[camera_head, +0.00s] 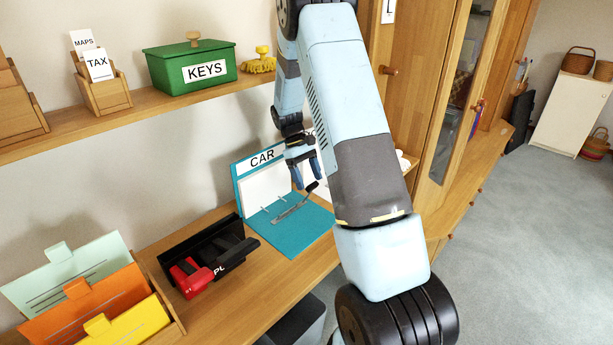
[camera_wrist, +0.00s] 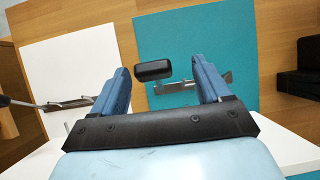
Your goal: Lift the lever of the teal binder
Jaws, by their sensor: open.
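The teal binder (camera_head: 289,236) lies open on the desk, its upright cover marked CAR. It also shows in the wrist view (camera_wrist: 230,40). Its metal lever mechanism (camera_head: 292,211) sits on the flat teal side, with a dark lever tip (camera_head: 312,187) at its upper right end. My gripper (camera_head: 304,182) is open and empty, just above and beside the lever tip in the head view. I cannot tell whether a finger touches it.
A black holder (camera_head: 205,240) with red and black items stands left of the binder. Colored folders (camera_head: 85,290) fill the left end of the desk. A shelf (camera_head: 130,117) above holds a green KEYS box (camera_head: 190,68). A second white binder page (camera_wrist: 75,80) lies beside it.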

